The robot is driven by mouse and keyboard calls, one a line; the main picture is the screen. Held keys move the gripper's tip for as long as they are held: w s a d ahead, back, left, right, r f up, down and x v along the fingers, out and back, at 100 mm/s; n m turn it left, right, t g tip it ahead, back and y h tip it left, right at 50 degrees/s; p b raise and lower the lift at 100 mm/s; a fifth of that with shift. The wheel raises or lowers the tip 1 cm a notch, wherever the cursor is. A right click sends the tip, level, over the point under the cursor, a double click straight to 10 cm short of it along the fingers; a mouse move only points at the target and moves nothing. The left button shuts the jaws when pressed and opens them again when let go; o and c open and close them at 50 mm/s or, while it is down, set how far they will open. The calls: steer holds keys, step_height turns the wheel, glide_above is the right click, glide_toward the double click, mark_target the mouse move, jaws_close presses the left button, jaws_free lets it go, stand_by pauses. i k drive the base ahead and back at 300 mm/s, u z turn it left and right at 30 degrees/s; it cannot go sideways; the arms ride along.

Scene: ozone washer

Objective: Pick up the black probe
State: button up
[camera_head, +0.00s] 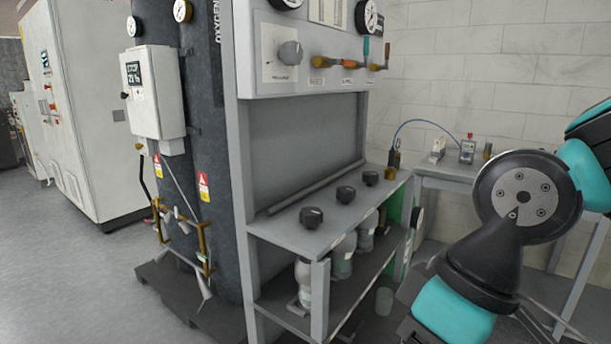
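A small dark upright piece (394,158), which looks like the black probe, stands at the far right end of the grey bench shelf (330,228). A thin blue cable (415,122) arcs from its top to a small handheld meter (467,150) on the side table. The piece is too small to make out fully. My arm fills the right side, with its teal and black links. My gripper is not in view, so its distance from the probe cannot be seen.
Several black knobs (311,217) stick up from the bench shelf. Bottles (303,283) stand on the lower shelf. A side table (450,171) stands against the wall, partly behind my arm. Dark cylinders (205,150) stand left; open floor (70,270) lies farther left.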

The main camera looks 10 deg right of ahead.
mark_target(392, 153)
steer(key=z, duration=1.45)
steer(key=i, duration=2.45)
steer(key=u, duration=2.9)
